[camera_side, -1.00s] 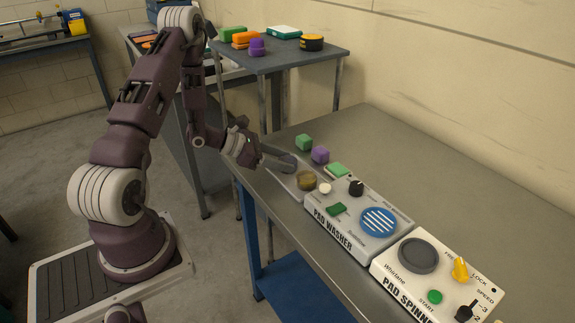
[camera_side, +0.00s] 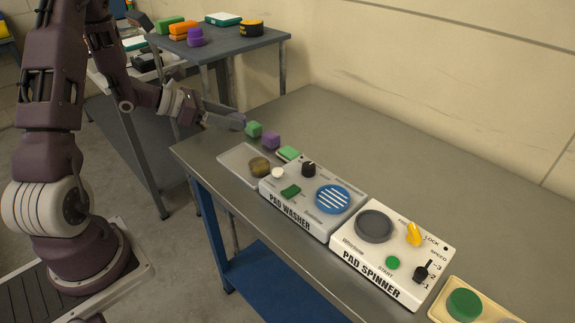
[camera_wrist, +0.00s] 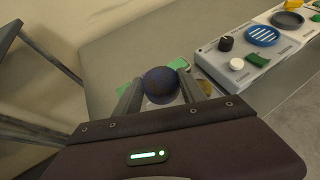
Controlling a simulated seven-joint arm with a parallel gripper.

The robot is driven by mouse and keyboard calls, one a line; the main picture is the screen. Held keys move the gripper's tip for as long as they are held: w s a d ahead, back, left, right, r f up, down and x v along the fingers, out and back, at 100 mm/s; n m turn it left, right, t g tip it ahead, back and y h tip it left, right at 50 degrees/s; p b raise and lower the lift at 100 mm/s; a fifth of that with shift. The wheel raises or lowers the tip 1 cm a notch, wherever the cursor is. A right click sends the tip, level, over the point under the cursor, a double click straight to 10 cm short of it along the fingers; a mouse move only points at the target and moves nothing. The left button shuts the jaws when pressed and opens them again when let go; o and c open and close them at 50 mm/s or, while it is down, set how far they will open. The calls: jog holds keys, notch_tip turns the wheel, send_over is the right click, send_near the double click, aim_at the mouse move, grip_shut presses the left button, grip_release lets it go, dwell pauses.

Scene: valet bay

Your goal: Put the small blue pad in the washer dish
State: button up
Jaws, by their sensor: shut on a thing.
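My gripper (camera_side: 232,119) is shut on a round, dark blue mottled pad (camera_wrist: 160,84), seen between the fingers in the wrist view. The blue washer dish with white stripes (camera_side: 332,198) is on the pad washer (camera_side: 305,222), to the right of and apart from my gripper. The dish also shows at the upper right of the wrist view (camera_wrist: 262,36), and looks empty.
A shallow tray (camera_side: 236,160) holding a brown pad (camera_side: 259,166) adjoins the washer. The pad spinner (camera_side: 385,260) is right of the washer. The back of the bench is clear.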

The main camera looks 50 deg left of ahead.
jog(key=w+d+r+m+g+h, duration=0.1)
jog(key=d+r+m+g+h, duration=0.15)
jog(key=d, duration=0.75)
jog(key=w+d+r+m+g+h, duration=0.1)
jog(key=d+m+g+h, duration=0.15)
jog(key=d, duration=0.65)
jog(key=w+d+r+m+g+h, duration=0.1)
jog(key=d+m, duration=0.3)
jog(key=d, duration=0.6)
jog(key=f, duration=0.9)
jog(key=shift+d+f, duration=0.15)
jog(key=shift+d, duration=0.2)
jog(key=shift+w+f, duration=0.1)
jog(key=shift+f, duration=0.1)
jog(key=o, duration=1.3)
jog(key=shift+f, duration=0.1)
jog(key=shift+c, duration=0.2)
jog(key=shift+o, duration=0.3)
